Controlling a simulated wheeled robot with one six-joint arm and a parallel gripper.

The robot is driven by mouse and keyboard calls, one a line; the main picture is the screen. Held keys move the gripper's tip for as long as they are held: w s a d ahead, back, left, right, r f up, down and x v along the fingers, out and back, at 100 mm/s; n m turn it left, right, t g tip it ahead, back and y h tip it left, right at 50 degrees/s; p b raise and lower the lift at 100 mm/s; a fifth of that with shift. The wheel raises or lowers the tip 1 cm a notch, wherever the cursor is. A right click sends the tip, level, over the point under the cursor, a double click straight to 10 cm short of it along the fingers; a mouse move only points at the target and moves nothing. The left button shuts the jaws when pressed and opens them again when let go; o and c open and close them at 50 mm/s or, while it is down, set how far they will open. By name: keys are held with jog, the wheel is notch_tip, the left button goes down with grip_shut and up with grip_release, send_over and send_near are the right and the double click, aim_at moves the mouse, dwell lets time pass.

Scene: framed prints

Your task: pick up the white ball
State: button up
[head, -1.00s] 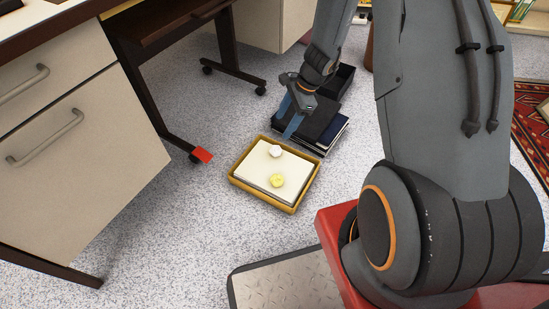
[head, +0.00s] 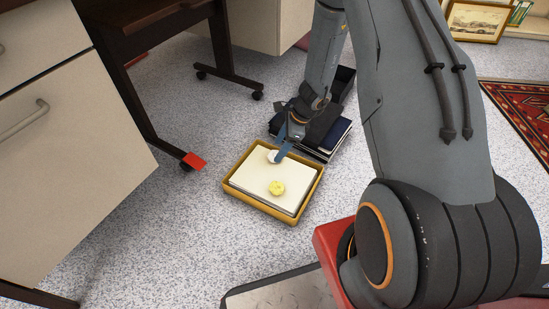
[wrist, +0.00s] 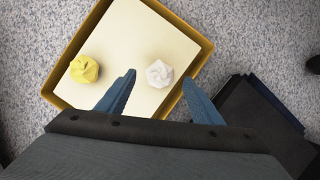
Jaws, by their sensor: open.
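The white ball (wrist: 159,73) looks like crumpled paper and lies on a stack of paper in a yellow-brown tray (wrist: 196,37). In the head view the white ball (head: 272,157) is at the tray's far side, partly hidden by a finger. My gripper (wrist: 160,92) is open and empty, its two blue fingers pointing at the ball from either side in the wrist view. In the head view my gripper (head: 281,154) is low over the far edge of the tray (head: 232,191). I cannot tell if a finger touches the ball.
A yellow crumpled ball (wrist: 84,69) lies on the same paper, left of the white one. Dark books (head: 335,138) are stacked just beyond the tray. A red square (head: 194,161) lies near the desk leg. Speckled floor left of the tray is clear.

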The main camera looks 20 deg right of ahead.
aim_at(275, 152)
jog(key=b+x, duration=0.2)
jog(key=x, duration=0.2)
jog(key=shift+a+b, duration=0.2)
jog(key=shift+b, duration=0.1)
jog(key=shift+r, duration=0.1)
jog(key=c, duration=1.1)
